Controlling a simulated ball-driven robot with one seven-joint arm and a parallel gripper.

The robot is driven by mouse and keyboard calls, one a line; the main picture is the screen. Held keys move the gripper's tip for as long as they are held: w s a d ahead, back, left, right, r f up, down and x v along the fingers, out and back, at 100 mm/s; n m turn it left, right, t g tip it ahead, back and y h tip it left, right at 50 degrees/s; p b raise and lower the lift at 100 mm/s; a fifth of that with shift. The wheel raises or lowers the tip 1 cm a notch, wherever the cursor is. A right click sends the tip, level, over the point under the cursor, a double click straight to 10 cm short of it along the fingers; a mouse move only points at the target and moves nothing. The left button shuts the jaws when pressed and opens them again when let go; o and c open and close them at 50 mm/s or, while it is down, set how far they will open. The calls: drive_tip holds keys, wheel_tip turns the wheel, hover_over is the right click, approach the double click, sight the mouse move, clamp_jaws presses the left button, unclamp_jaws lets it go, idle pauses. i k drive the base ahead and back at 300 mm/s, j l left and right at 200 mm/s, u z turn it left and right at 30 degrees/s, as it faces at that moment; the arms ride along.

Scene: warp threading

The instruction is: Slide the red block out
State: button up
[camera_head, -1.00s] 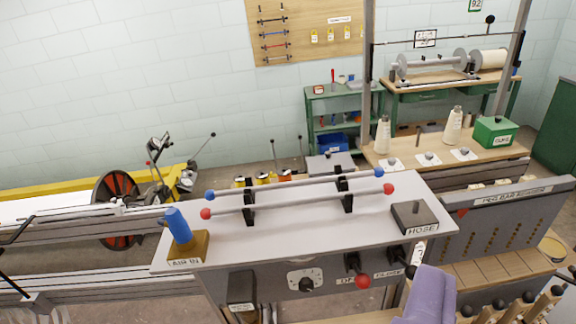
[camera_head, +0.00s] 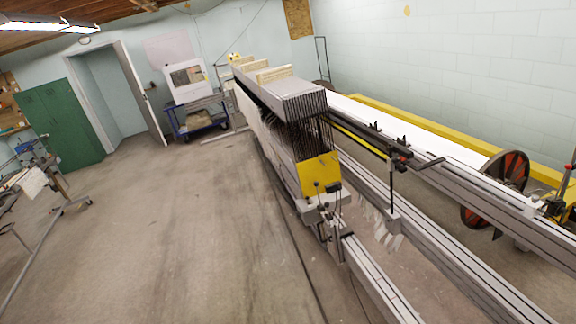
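I cannot make out a red block in this view. A long machine (camera_head: 290,135) with a stack of thin dark plates and a yellow end panel (camera_head: 319,174) stands in the middle. Small dark levers sit at its near end, below the yellow panel. My gripper does not show in the picture.
Long metal rails (camera_head: 385,285) run from the machine to the lower right. A reel with red spokes (camera_head: 506,172) stands at the right. A green cabinet (camera_head: 60,125), an open door (camera_head: 140,92) and a blue cart (camera_head: 197,120) are at the back left. The left floor is mostly clear.

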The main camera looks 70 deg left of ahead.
sight(395, 160)
drive_tip(key=u, duration=1.3)
drive_tip(key=i+j, duration=0.15)
drive_tip(key=i, duration=0.4)
drive_tip(key=i+j, duration=0.2)
drive_tip(key=i, duration=0.35)
drive_tip(key=i+j, duration=0.15)
drive_tip(key=i, duration=0.4)
drive_tip(key=i+j, duration=0.15)
drive_tip(key=i, duration=0.4)
drive_tip(key=i+j, duration=0.2)
drive_tip(key=i, duration=0.35)
